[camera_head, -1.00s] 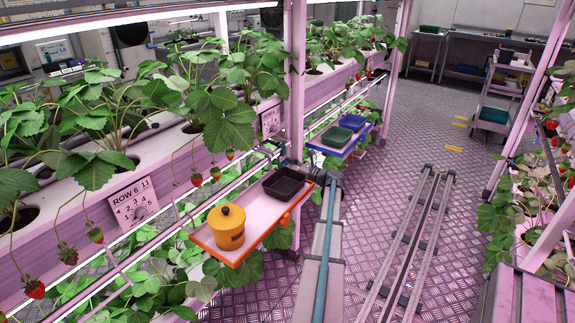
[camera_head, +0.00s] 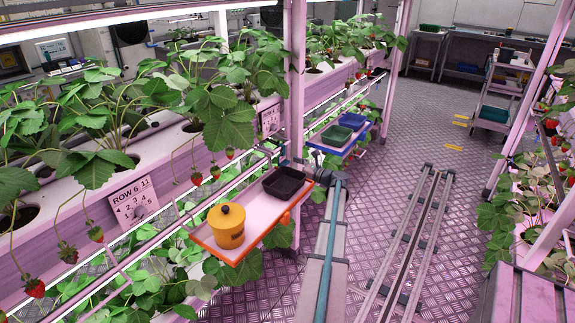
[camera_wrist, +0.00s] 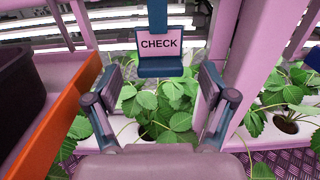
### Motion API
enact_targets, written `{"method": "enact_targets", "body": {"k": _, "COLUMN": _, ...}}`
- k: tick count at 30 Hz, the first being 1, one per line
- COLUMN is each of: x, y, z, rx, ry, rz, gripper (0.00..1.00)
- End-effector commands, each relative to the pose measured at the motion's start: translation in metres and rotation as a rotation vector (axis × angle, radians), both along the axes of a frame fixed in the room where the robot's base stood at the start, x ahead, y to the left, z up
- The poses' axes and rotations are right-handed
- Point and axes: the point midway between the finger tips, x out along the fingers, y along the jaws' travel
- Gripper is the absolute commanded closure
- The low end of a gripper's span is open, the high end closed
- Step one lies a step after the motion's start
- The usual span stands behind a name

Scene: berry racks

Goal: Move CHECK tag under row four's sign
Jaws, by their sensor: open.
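The CHECK tag (camera_wrist: 161,43) is a pale pink plate in a dark blue frame, upright below a blue strip, at the top centre of the wrist view. My gripper (camera_wrist: 160,103) is open, its fingers apart below and to either side of the tag in the picture, with only leaves seen between them. I cannot tell how far beyond the fingertips the tag is. In the head view, one row sign (camera_head: 133,200) seems to read "ROW 6 11" with smaller numbers. A second sign (camera_head: 270,120) farther along is too small to read. The tag and fingers cannot be made out there.
An orange-edged tray (camera_head: 205,243) holds a yellow pot (camera_head: 226,225) and a black bin (camera_head: 284,183); its orange edge (camera_wrist: 58,110) is close left of my gripper. A pink post (camera_wrist: 250,65) stands close right. A blue tray (camera_head: 330,150) is farther along. Plants hang along the rack.

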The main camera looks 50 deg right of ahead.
Motion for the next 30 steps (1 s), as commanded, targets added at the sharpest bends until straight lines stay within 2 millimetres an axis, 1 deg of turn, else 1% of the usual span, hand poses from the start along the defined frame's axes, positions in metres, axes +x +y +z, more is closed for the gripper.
{"method": "enact_targets", "body": {"k": 1, "x": -0.011, "y": 0.000, "z": 0.000, "rx": 0.000, "ry": 0.000, "rz": -0.003, "gripper": 0.17}}
{"method": "enact_targets", "body": {"k": 9, "x": -0.063, "y": -0.002, "z": 0.000, "rx": 0.000, "ry": 0.000, "rz": -0.003, "gripper": 0.17}}
{"method": "enact_targets", "body": {"k": 12, "x": -0.078, "y": -0.002, "z": 0.000, "rx": 0.000, "ry": -0.001, "rz": -0.002, "gripper": 0.17}}
{"method": "enact_targets", "body": {"k": 15, "x": -0.089, "y": -0.003, "z": 0.000, "rx": 0.000, "ry": -0.001, "rz": -0.001, "gripper": 0.17}}
{"method": "enact_targets", "body": {"k": 19, "x": -0.097, "y": -0.003, "z": 0.000, "rx": 0.000, "ry": 0.000, "rz": 0.000, "gripper": 0.17}}
{"method": "enact_targets", "body": {"k": 25, "x": -0.099, "y": -0.004, "z": 0.000, "rx": -0.039, "ry": -0.002, "rz": 0.000, "gripper": 0.17}}
{"method": "enact_targets", "body": {"k": 28, "x": -0.099, "y": -0.004, "z": -0.003, "rx": -0.113, "ry": 0.009, "rz": 0.001, "gripper": 0.17}}
{"method": "enact_targets", "body": {"k": 30, "x": -0.100, "y": -0.001, "z": -0.011, "rx": -0.197, "ry": 0.045, "rz": 0.009, "gripper": 0.17}}
